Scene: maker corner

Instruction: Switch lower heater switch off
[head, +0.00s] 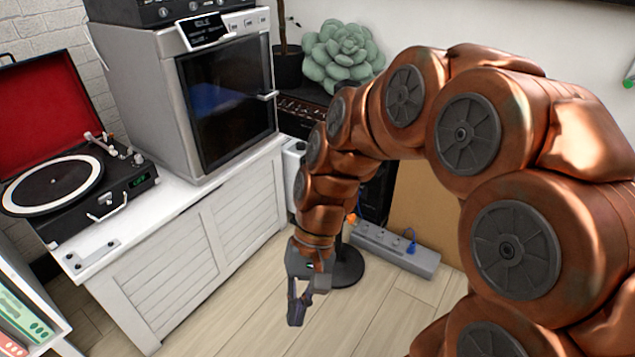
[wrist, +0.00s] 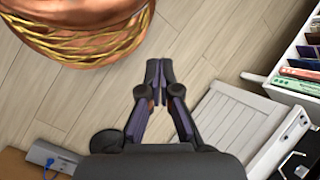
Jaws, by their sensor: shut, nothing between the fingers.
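My gripper (head: 299,305) hangs low over the wooden floor in the head view, pointing down. In the wrist view my gripper (wrist: 158,70) has its fingertips together with nothing between them, above bare floor. No heater switch can be made out in either view. A white upright body (head: 292,165), possibly the heater, shows as a narrow strip between the white cabinet and my arm. Most of it is hidden, so I cannot tell what it is. My gripper is in front of and below it, apart from it.
A white slatted cabinet (head: 205,245) carries a record player (head: 75,185) and a boxy machine with a dark door (head: 225,100). A grey power strip (head: 395,250) with a blue plug lies on the floor behind my gripper. A dark round base (head: 347,268) stands beside it. The front floor is clear.

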